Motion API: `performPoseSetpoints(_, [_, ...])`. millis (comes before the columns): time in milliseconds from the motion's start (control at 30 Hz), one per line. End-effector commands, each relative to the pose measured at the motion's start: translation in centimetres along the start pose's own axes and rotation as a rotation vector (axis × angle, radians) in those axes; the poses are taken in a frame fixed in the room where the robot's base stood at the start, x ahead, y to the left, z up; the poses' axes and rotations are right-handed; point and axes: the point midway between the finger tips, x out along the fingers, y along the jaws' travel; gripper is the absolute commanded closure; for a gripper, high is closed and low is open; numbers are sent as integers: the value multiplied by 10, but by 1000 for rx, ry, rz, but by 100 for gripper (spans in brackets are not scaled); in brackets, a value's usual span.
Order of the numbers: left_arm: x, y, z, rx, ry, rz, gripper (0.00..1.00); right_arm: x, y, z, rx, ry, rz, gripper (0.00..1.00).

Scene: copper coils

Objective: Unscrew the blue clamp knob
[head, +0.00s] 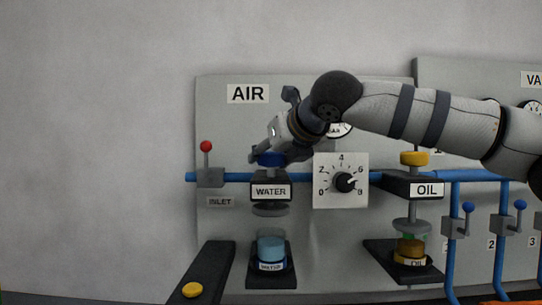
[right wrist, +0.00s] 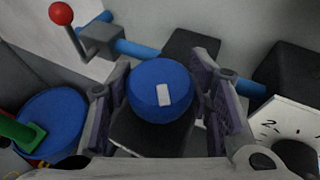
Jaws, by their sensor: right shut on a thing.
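The blue clamp knob (head: 270,159) sits on top of the black WATER clamp bracket (head: 271,177) on the grey panel. In the right wrist view the knob (right wrist: 158,92) is a round blue cap with a white mark, between the two fingers. My right gripper (head: 268,158) reaches in from the right and is shut on the knob; its fingers hide part of it in the head view. Below the bracket are a grey clamp disc (head: 269,209) and a jar of light blue liquid (head: 271,248), with a gap between them. My left gripper is not in view.
A red-knobbed INLET lever (head: 206,147) stands left of the bracket on the blue pipe (head: 192,177). A dial (head: 344,183) is close on the right. Further right is the OIL clamp with a yellow knob (head: 414,158). A yellow button (head: 192,290) is low at front left.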

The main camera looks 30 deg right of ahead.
Motion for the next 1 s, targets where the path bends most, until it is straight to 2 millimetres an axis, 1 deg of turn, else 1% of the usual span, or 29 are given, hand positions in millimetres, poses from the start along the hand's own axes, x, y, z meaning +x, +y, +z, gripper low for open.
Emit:
performPoseSetpoints(367, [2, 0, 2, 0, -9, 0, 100, 2, -1, -1, -123, 3, 327, 81])
performPoseSetpoints(700, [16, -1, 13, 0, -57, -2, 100, 5, -1, -3, -243, 5, 611, 81])
performPoseSetpoints(1000, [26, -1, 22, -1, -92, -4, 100, 3, 1, -2, -325, 4, 802, 81])
